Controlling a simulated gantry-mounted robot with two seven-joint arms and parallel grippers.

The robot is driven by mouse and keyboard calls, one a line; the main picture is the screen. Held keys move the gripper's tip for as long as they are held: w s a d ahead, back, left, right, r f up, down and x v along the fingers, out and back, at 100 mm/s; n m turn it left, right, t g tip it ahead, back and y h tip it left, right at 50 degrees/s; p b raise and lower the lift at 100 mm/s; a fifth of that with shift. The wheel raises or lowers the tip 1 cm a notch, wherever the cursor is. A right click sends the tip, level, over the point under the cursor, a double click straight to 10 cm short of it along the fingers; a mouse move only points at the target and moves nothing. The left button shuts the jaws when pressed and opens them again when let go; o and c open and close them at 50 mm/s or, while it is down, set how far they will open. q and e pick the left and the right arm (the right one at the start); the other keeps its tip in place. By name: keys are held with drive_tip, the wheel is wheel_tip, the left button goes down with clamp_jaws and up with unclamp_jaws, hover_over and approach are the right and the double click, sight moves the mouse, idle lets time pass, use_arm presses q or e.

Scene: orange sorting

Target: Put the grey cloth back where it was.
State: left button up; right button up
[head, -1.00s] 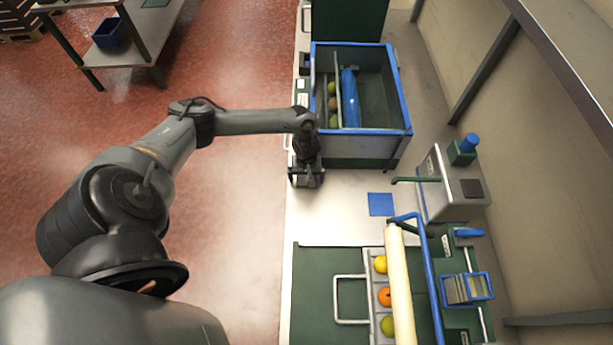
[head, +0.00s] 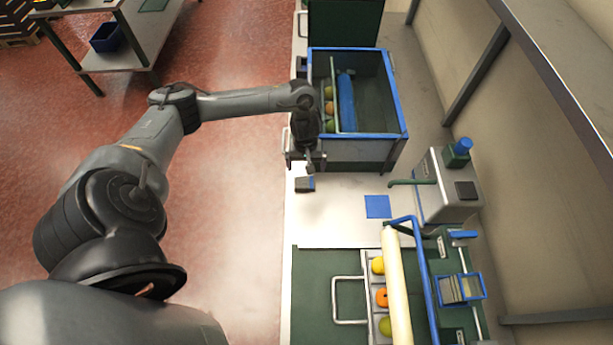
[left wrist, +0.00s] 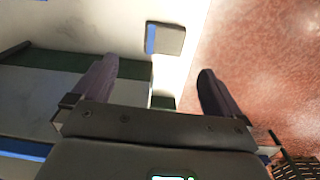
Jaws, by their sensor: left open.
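A small grey piece with a blue side (head: 304,184) lies on the pale worktop near its left edge; it is the nearest match to the grey cloth, though its material is unclear. It also shows in the left wrist view (left wrist: 168,39), beyond the fingertips and apart from them. My left gripper (head: 314,164) is just above and behind the piece, beside the front left corner of the blue-rimmed bin. Its two fingers are wide apart in the left wrist view (left wrist: 152,82), with nothing between them. My right gripper is not in view.
The blue-rimmed bin (head: 392,88) holds several fruits and a blue roll. A flat blue square (head: 377,206) lies bare on the worktop. A grey dispenser (head: 446,190) stands right of it. Nearer are a fruit tray (head: 376,298) and a cream roller (head: 396,285). The worktop between is clear.

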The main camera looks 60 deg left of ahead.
use_arm(q)
drive_tip(key=w+d+f+m+t+h, duration=0.2)
drive_tip(key=d+m+t, duration=0.55)
drive_tip(key=d, duration=1.75)
drive_tip(key=s+d+r+m+g, duration=0.1)
drive_tip(key=s+d+r+m, duration=0.2)
drive_tip(key=s+r+m, duration=0.15)
drive_tip(key=s+a+r+m+g+y, duration=0.1)
drive_tip(key=s+a+r+g, duration=0.2)
drive_tip(key=s, duration=0.7)
drive_tip(key=shift+a+r+m+y, duration=0.25)
drive_tip(key=shift+a+m+y, duration=0.15)
drive_tip(key=shift+a, duration=0.15)
